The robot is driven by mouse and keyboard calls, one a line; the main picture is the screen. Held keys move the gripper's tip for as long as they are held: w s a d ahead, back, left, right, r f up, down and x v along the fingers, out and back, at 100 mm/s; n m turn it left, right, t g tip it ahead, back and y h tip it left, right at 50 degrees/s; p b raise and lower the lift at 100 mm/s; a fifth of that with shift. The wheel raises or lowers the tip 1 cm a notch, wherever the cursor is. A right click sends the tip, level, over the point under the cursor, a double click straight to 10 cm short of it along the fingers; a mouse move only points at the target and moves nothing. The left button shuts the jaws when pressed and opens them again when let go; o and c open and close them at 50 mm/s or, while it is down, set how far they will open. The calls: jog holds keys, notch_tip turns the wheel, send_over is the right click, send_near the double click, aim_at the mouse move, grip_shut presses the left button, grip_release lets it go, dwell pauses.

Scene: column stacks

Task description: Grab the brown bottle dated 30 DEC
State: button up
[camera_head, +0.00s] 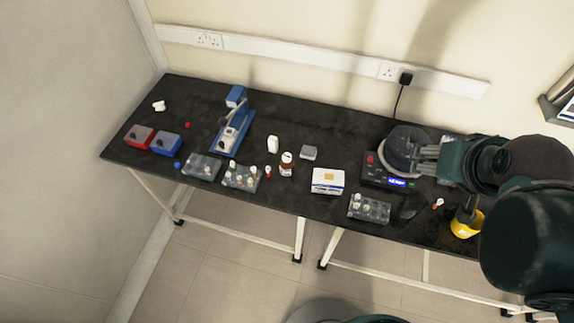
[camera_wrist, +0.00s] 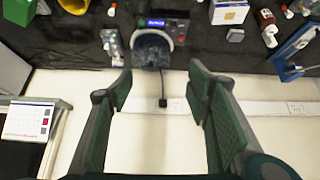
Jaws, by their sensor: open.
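A brown bottle (camera_head: 286,165) with a white cap and a pale label stands near the middle of the bench; it also shows at the top right of the wrist view (camera_wrist: 266,19). Its date is too small to read. A smaller reddish-brown bottle (camera_head: 267,172) stands just left of it, and another small one (camera_head: 438,204) is near the right front edge. My gripper (camera_head: 425,155) is at the right of the bench, beside the round-bowled device, well away from the brown bottle. In the wrist view its fingers (camera_wrist: 162,90) are spread with nothing between them.
A white bottle (camera_head: 273,144) stands behind the brown bottle, and a grey block (camera_head: 308,153) lies to its right. A white box (camera_head: 328,181), vial racks (camera_head: 240,176) and the round-bowled device (camera_head: 405,143) take up nearby space. The rear middle of the bench is clear.

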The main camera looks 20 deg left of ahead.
jog(key=w+a, duration=0.1)
jog(key=n+g+b, duration=0.5)
jog(key=n+g, duration=0.2)
jog(key=n, duration=0.8)
send_near(287, 156)
jog(key=f, duration=0.7)
jog(key=shift+w+d+f, duration=0.15)
jog(key=shift+d+f, duration=0.1)
jog(key=shift+f, duration=0.15)
jog(key=shift+a+f+n, duration=0.3)
jog(key=shift+f, duration=0.05)
jog(key=shift+f, duration=0.1)
jog(key=shift+f, duration=1.2)
